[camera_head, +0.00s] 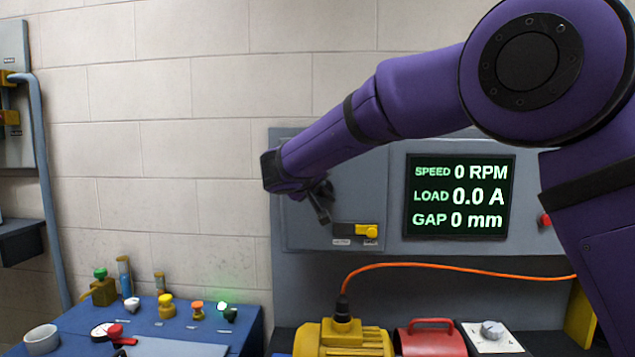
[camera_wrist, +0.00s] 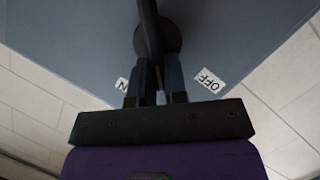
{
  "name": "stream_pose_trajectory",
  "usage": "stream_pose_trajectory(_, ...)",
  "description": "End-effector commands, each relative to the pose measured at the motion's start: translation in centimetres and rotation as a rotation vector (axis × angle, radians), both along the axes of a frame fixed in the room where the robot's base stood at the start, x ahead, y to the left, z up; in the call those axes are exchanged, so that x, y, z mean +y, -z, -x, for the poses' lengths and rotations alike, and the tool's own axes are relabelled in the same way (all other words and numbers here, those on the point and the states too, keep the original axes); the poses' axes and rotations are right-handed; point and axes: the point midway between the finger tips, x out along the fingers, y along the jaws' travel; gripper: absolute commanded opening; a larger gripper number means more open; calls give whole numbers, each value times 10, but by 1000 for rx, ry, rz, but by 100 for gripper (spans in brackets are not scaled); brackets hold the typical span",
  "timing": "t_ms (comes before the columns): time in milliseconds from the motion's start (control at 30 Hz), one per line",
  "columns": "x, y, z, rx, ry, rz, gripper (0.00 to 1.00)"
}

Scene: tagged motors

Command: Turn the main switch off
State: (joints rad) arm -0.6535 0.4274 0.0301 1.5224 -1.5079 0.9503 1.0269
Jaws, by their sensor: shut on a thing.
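The main switch has a dark lever (camera_wrist: 150,28) on a round dark hub (camera_wrist: 172,38), set on a grey panel (camera_wrist: 75,35) in the wrist view. My gripper (camera_wrist: 160,70) is shut on the lever, with one finger on each side of it. An OFF label (camera_wrist: 210,80) is to the right of the fingers. Another label (camera_wrist: 122,84), partly hidden, shows an N at the left. In the head view my gripper (camera_head: 320,203) is at the left part of the grey cabinet (camera_head: 300,225); my arm hides much of the switch there.
A yellow switch (camera_head: 367,230) sits just below right of my gripper. A display (camera_head: 459,196) reads 0 RPM, 0.0 A and 0 mm. A blue table (camera_head: 190,335) with several coloured knobs is at the lower left. A yellow motor (camera_head: 345,340) with an orange cable (camera_head: 440,265) stands below.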

Motion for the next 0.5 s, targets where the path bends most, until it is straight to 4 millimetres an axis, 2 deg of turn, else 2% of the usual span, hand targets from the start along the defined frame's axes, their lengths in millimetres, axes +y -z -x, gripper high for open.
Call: stream_pose_trajectory(500,8,13,0,17,-1,483,0)
